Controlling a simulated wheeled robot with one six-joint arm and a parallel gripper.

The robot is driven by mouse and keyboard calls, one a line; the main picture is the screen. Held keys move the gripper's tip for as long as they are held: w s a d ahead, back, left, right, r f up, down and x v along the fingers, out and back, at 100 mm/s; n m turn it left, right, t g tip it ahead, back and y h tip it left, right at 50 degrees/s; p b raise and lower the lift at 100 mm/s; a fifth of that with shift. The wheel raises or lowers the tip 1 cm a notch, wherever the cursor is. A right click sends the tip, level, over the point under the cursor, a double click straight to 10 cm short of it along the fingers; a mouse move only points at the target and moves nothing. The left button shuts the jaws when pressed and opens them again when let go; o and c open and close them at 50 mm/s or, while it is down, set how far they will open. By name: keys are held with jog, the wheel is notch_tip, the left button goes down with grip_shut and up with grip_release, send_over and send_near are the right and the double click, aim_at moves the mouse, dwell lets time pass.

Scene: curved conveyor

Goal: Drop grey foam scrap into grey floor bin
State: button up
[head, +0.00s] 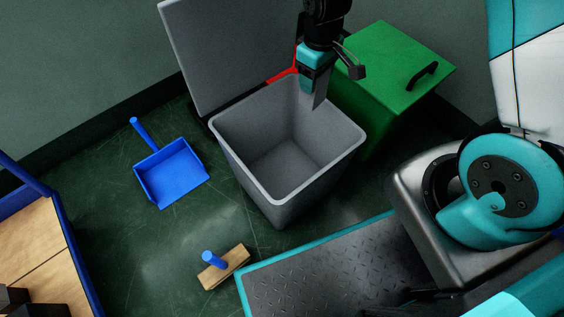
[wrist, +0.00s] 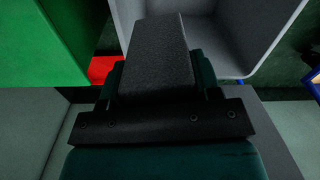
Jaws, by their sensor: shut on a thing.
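The grey floor bin (head: 234,155) stands on the dark green floor with its lid (head: 225,50) raised at the back. Its inside looks empty in the head view. My gripper (head: 315,84) is over the bin's back right rim, pointing down. It is shut on the grey foam scrap (head: 320,93), which hangs below the fingers near the rim. In the wrist view the foam scrap (wrist: 158,55) juts out from between the fingers toward the bin (wrist: 235,40). I cannot tell how far the foam is above the rim.
A green box (head: 395,65) with a black handle stands right of the bin; it also shows in the wrist view (wrist: 45,40). A blue dustpan (head: 172,175) and a brush (head: 225,268) lie on the floor. A blue-edged wooden crate (head: 35,240) is at left.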

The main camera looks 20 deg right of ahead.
jog(key=a+f+n+b, duration=0.2)
jog(key=f+n, duration=0.3)
jog(key=n, duration=0.4)
jog(key=s+a+f+n+b, duration=0.1)
jog(key=a+f+n, duration=0.3)
jog(key=n, duration=0.6)
jog(key=shift+s+f+b, duration=0.3)
jog(key=shift+f+b, duration=0.2)
jog(key=shift+f, duration=0.1)
jog(key=o, duration=1)
jog(key=shift+c, duration=0.2)
notch_tip(320, 180, up, 18)
jog(key=p, duration=0.7)
jog(key=shift+f, duration=0.25)
